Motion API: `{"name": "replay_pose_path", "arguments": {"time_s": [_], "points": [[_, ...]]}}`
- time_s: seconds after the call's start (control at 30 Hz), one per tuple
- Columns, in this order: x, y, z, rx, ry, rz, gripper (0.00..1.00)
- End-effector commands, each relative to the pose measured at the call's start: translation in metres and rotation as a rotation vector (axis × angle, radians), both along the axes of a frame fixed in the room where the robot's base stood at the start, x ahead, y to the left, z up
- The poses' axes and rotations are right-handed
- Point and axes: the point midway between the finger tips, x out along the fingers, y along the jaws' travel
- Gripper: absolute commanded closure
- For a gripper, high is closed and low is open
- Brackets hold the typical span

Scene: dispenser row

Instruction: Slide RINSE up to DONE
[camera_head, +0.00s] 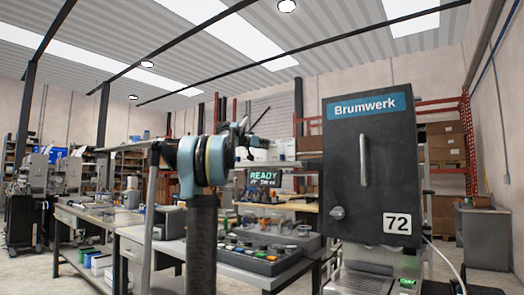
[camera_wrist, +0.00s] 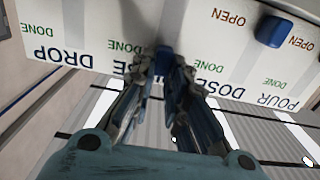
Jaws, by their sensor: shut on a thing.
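In the wrist view, a white slider panel (camera_wrist: 95,25) runs across the top, its printed words tilted and turned. DROP, DOSE and POUR labels can be read, with several green DONE marks and OPEN marks. A label ending in SE, partly covered by my fingers, fits RINSE. My gripper (camera_wrist: 165,68) is at that label, its fingertips closed around a small blue knob (camera_wrist: 163,54) that is mostly hidden. Another blue knob (camera_wrist: 274,31) sits near an OPEN mark at the upper right. In the head view, my arm hides the gripper's contact with the panel.
A dark Brumwerk cabinet (camera_head: 366,165) with a handle, a knob and the number 72 stands at right. A worktable (camera_head: 150,232) carries a button console (camera_head: 255,252). A screen (camera_head: 264,166) behind it reads READY. Shelves with boxes stand at the back.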

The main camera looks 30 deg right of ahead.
Motion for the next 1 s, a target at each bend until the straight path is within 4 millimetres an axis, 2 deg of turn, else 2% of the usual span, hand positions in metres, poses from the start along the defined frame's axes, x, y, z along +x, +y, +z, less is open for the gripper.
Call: {"name": "replay_pose_path", "arguments": {"time_s": [0.07, 0.1, 0.2, 0.5, 0.67, 0.77, 1.0], "points": [[0.003, 0.002, 0.001, -0.003, 0.001, 0.009, 1.00], [0.004, 0.002, 0.001, -0.003, 0.001, 0.009, 0.84], [0.003, 0.002, 0.001, -0.002, 0.001, 0.008, 0.65], [0.001, 0.001, 0.001, -0.001, 0.001, 0.004, 0.65], [-0.001, 0.010, 0.001, -0.001, 0.001, 0.005, 0.65], [-0.007, 0.022, 0.001, -0.001, 0.001, 0.005, 0.65], [-0.022, 0.063, 0.000, -0.001, 0.001, 0.008, 0.65]]}}
